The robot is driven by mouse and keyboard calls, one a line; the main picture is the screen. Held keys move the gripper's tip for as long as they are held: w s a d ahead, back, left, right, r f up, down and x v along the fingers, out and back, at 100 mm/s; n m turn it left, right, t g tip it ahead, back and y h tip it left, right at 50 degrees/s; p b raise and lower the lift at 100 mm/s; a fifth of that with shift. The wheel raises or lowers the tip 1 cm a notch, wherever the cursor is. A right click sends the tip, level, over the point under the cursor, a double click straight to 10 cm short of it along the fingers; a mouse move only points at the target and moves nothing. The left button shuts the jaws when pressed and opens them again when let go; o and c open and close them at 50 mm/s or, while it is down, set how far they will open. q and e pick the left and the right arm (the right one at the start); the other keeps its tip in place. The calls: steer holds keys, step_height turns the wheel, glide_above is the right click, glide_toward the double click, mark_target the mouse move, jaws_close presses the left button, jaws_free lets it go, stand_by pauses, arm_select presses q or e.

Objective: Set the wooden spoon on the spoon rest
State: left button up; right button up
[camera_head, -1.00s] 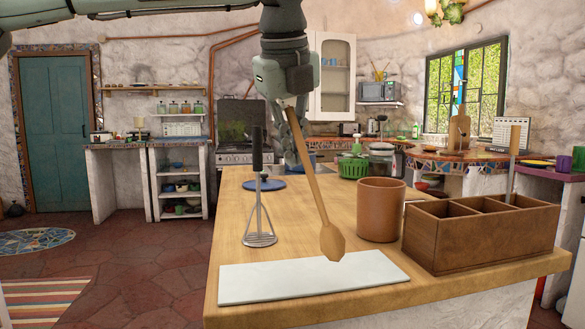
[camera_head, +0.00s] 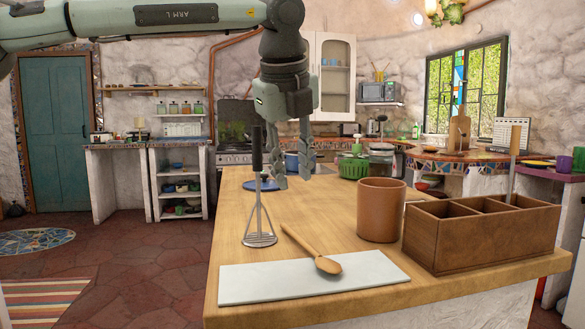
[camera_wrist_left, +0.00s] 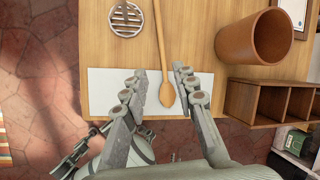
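The wooden spoon (camera_head: 314,250) lies with its bowl on the white slab (camera_head: 250,284), which looks like the spoon rest. Its handle reaches past the slab's far edge over the wooden counter. The left wrist view shows the spoon (camera_wrist_left: 161,45) between and beyond my open fingers, its bowl on the slab (camera_wrist_left: 99,90). My left gripper (camera_head: 292,183) hangs above the counter, open and empty, clear of the spoon. It shows in the left wrist view (camera_wrist_left: 160,78) with both fingers apart.
A potato masher (camera_head: 259,215) stands left of the spoon. A terracotta crock (camera_head: 380,210) and a divided wooden box (camera_head: 470,245) stand to the right. A blue plate (camera_head: 264,185) lies farther back. The counter between masher and crock is mostly clear.

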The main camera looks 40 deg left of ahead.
arm_select(q)
steer(key=v, duration=1.2)
